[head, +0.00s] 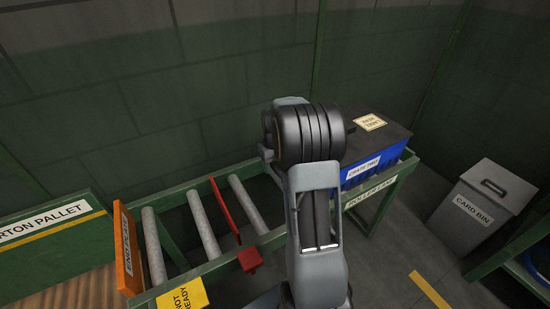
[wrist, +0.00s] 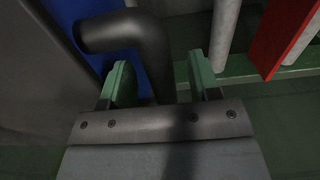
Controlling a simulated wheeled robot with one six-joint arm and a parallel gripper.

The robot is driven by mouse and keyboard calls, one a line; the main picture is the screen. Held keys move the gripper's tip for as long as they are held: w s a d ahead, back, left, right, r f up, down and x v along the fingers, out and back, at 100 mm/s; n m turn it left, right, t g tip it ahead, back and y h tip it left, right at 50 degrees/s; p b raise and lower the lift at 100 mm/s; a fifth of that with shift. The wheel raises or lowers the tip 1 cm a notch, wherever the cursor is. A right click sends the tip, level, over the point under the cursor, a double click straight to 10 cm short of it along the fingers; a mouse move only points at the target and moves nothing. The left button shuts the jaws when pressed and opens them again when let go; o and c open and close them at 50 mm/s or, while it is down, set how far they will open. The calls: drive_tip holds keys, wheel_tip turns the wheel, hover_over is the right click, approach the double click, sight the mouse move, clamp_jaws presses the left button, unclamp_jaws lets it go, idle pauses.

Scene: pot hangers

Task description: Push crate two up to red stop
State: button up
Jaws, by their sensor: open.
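Crate two (head: 372,168) is blue with a dark lid, at the right end of the roller lane; my arm covers its left side. The red stop (head: 227,212) is a red bar across the lane, left of the crate. It shows at the right of the wrist view (wrist: 284,38). In the wrist view, my gripper (wrist: 158,62) has its green fingers apart, with a dark bent bar (wrist: 140,38) passing between them. I cannot tell whether they touch it. Blue crate wall (wrist: 82,14) shows behind the bar. My arm hides the gripper in the head view.
Bare rollers (head: 203,222) lie on both sides of the red stop. A card bin (head: 482,206) stands on the floor at right, and a carton pallet (head: 60,240) at left.

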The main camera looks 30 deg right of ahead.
drive_tip(key=shift+f, duration=0.55)
drive_tip(key=shift+c, duration=0.4)
clamp_jaws()
